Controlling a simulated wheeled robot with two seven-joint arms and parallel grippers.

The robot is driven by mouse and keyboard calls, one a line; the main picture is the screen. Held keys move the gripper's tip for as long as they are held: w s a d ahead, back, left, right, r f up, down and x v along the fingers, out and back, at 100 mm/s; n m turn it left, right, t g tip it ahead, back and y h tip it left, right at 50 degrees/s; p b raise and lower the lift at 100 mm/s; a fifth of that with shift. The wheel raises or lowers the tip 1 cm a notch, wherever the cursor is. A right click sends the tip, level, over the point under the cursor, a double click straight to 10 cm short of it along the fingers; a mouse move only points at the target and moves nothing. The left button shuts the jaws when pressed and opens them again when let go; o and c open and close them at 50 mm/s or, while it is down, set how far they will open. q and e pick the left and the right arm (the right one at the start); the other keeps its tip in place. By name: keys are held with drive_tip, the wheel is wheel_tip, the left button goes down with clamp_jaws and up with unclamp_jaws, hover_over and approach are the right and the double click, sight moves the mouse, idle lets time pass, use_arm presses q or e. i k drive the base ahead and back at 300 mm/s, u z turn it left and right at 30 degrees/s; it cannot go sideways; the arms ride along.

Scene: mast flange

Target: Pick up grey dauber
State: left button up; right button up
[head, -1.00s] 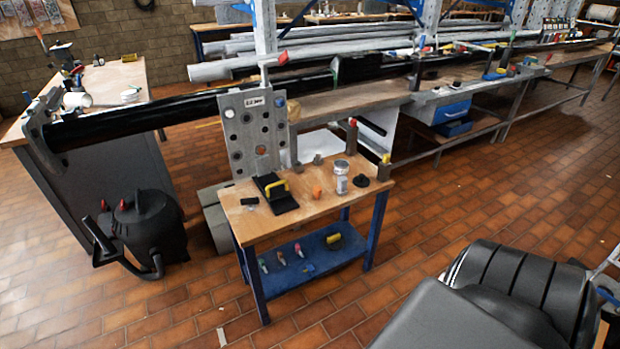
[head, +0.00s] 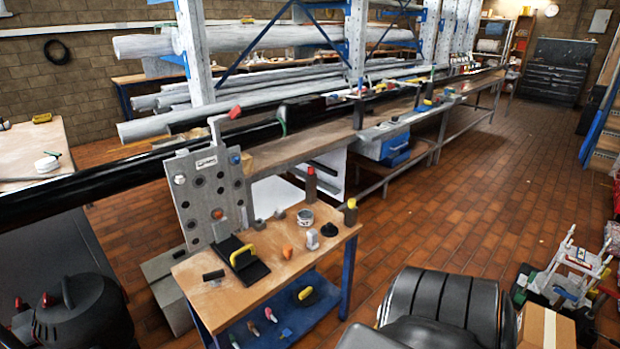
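The small wooden-topped table (head: 222,306) stands at lower left centre. On it, a small light-grey upright piece (head: 312,239) stands between an orange piece (head: 287,251) and a black disc-based piece (head: 329,230). It may be the grey dauber, but it is too small to be sure. A jar (head: 305,217) stands just behind it. Neither of my grippers is in view.
A black plate with a yellow handle (head: 243,252) lies at the table's left, before an upright holed flange plate (head: 203,190). Several small tools lie on the blue lower shelf (head: 322,292). A black vacuum (head: 80,318) stands lower left.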

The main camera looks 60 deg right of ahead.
sight(312, 243)
drive_tip(key=z, duration=0.55)
drive_tip(key=i, duration=0.65)
drive_tip(key=z, duration=0.75)
